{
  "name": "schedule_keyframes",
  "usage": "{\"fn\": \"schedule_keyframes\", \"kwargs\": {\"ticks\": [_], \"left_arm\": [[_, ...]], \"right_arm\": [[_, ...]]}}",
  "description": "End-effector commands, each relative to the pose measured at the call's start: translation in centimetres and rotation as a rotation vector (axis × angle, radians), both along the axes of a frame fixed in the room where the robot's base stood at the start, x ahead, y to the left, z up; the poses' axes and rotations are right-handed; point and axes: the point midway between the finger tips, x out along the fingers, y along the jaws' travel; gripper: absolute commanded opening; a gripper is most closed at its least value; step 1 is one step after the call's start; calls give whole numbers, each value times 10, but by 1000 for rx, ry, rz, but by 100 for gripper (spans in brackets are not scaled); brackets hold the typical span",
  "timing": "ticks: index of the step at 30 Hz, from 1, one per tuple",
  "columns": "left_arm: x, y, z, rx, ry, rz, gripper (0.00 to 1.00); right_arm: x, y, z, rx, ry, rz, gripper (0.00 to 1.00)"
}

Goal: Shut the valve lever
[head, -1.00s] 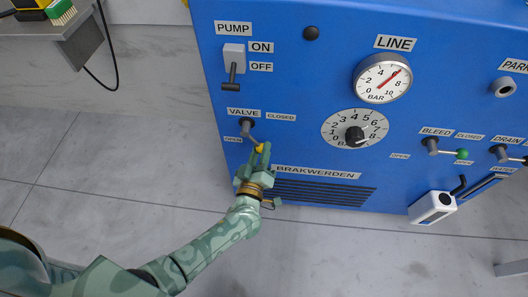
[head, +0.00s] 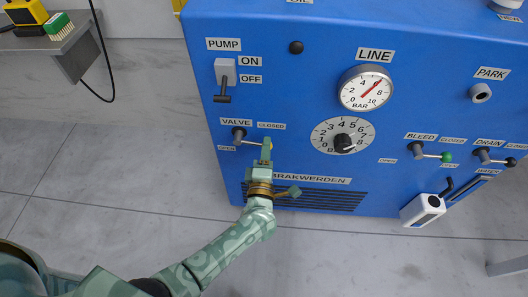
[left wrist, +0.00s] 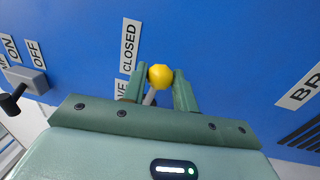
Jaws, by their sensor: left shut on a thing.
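The valve lever has a dark pivot (head: 238,132) on the blue panel, under the VALVE label. In the head view its thin rod (head: 251,142) points right and slightly down, below the CLOSED label (head: 271,126). My left gripper (head: 266,149) is at the rod's outer end, and its fingers mostly hide the knob there. In the left wrist view the yellow knob (left wrist: 160,76) sits between the fingertips of my left gripper (left wrist: 159,88), which is shut on it. My right gripper is not in view.
The pump switch (head: 224,78) is above the valve. A round dial (head: 342,136) and the line gauge (head: 366,88) are to the right. The bleed lever (head: 430,153) and drain lever (head: 495,157) are farther right. A vent grille (head: 315,197) is below the gripper.

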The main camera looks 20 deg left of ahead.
Motion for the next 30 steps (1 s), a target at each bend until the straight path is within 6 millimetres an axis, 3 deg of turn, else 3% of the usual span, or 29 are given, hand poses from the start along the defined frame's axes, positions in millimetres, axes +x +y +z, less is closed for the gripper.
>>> {"fn": "schedule_keyframes", "kwargs": {"ticks": [9,24,25,27,30], "left_arm": [[0,-2,9,-106,-29,-1,0],[0,-1,9,-123,-34,0,0],[0,-1,9,-123,-34,0,31],[0,-1,9,-122,-34,0,50],[0,-1,10,-122,-34,0,50]], "right_arm": [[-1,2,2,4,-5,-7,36],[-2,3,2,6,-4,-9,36],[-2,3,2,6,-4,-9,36],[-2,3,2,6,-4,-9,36],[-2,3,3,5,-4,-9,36]]}}
